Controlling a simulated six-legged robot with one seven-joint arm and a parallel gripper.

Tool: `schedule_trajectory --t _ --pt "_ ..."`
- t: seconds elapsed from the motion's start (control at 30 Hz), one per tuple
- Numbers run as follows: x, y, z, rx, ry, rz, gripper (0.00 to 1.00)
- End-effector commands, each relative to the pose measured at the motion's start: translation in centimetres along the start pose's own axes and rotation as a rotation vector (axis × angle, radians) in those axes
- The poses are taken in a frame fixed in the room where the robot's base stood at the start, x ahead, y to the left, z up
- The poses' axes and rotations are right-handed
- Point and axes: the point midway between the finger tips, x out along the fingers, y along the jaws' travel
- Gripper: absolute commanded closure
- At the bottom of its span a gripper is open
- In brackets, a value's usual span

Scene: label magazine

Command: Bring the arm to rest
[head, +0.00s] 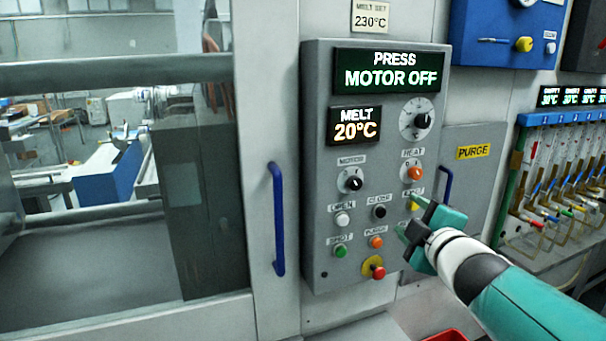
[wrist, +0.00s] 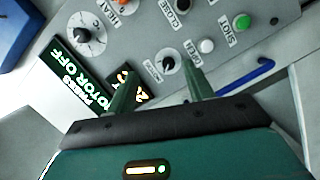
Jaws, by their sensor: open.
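My gripper (head: 408,217) is in front of the lower right part of the grey control panel (head: 320,225) in the head view. Its two green fingers are apart with nothing between them. In the wrist view my gripper (wrist: 160,92) shows its fingers pointing at the panel, near the motor knob (wrist: 168,64). I cannot tell whether a fingertip touches the panel. My arm reaches in from the lower right. The panel's display (head: 390,70) reads "PRESS MOTOR OFF", and the melt display (head: 355,125) reads 20°C.
A blue handle (head: 277,220) stands left of the panel on the sliding door beside a window. A second blue handle (head: 446,185) is to the right, near the purge sign (head: 473,151). A rack of coloured tubes (head: 560,165) stands at the far right. A red bin (head: 447,336) shows at the bottom.

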Motion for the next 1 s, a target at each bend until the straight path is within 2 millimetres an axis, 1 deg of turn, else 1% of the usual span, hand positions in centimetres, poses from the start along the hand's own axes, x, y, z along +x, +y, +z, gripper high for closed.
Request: schedule_trajectory --t 0.07,0.17,0.27,0.3,0.37,0.4,0.5,0.6,0.7,0.77,0.97,1.0 --pt "-1.5 -0.7 0.9 0.144 -0.118 -0.014 0.48" --pt "-3.6 -2.7 2.1 0.341 -0.271 -0.056 0.48" --pt "-6.3 -5.7 2.7 0.536 -0.418 -0.119 0.48" --pt "-7.5 -7.0 2.7 0.614 -0.475 -0.149 0.48" --pt "-9.4 -9.3 2.5 0.725 -0.56 -0.204 0.48" --pt "-10.8 -10.8 2.1 0.798 -0.615 -0.243 0.48" --pt "-14.1 -14.6 0.9 0.956 -0.742 -0.348 0.48" --pt "-16.9 -17.3 -0.5 1.062 -0.839 -0.44 0.48" --pt "-18.6 -18.9 -1.4 1.118 -0.895 -0.498 0.48" --pt "-19.0 -19.3 -1.7 1.133 -0.912 -0.515 0.48" --pt "-19.1 -19.4 -1.8 1.137 -0.917 -0.52 0.48" --pt "-19.1 -19.4 -1.7 1.137 -0.917 -0.519 0.52"
